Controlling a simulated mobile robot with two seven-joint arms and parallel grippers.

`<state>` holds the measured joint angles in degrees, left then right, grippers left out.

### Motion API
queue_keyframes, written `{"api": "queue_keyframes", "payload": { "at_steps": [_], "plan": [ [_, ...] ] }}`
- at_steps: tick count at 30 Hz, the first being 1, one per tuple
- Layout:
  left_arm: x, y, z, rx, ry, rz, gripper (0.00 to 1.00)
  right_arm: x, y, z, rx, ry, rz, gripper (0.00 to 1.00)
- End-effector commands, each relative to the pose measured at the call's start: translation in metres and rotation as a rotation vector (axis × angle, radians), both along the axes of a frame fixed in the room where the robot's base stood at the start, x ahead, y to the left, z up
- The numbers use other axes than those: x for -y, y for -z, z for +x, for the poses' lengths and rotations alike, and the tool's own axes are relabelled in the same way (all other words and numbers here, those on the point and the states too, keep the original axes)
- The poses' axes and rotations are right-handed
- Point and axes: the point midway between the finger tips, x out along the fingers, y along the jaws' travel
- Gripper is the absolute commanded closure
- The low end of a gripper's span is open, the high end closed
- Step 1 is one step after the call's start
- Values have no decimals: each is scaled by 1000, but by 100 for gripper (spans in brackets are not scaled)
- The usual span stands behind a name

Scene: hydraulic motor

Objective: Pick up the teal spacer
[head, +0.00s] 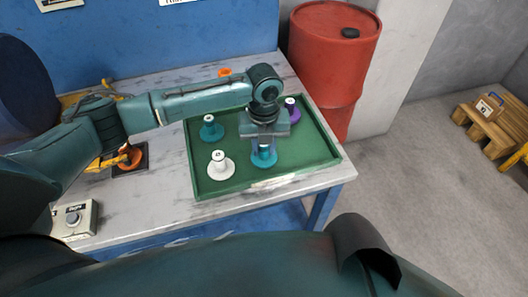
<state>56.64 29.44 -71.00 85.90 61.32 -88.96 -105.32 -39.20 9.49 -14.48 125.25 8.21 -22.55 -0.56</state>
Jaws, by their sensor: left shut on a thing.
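The green tray (312,168) holds several flanged spacers, two of them teal or blue-teal. The front teal spacer (264,158) is near the tray's front edge, under my left gripper (264,146). The gripper points down and is shut on the upper part of this spacer, hiding much of it. The spacer looks upright; I cannot tell whether its flange touches the tray. The other teal spacer (211,128) stands upright at the tray's back left, clear of the gripper. My right gripper is not in view.
A white spacer (220,164) stands left of the gripper, and a purple spacer (292,110) stands behind it to the right. A grey button box (75,219) sits at the table's front left. A red barrel (333,60) stands beyond the table. The tray's right side is bare.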

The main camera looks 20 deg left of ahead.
Motion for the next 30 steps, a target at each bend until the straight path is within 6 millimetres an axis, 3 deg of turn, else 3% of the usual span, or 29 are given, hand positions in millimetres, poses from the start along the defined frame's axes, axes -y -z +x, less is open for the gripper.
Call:
{"api": "queue_keyframes", "payload": {
  "at_steps": [7,16,30],
  "plan": [
    [0,0,0,0,0,0,100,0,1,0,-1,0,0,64],
    [0,-7,1,3,0,-1,100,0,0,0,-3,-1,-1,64],
    [0,-89,1,2,1,-1,100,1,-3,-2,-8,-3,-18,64]
  ]
}}
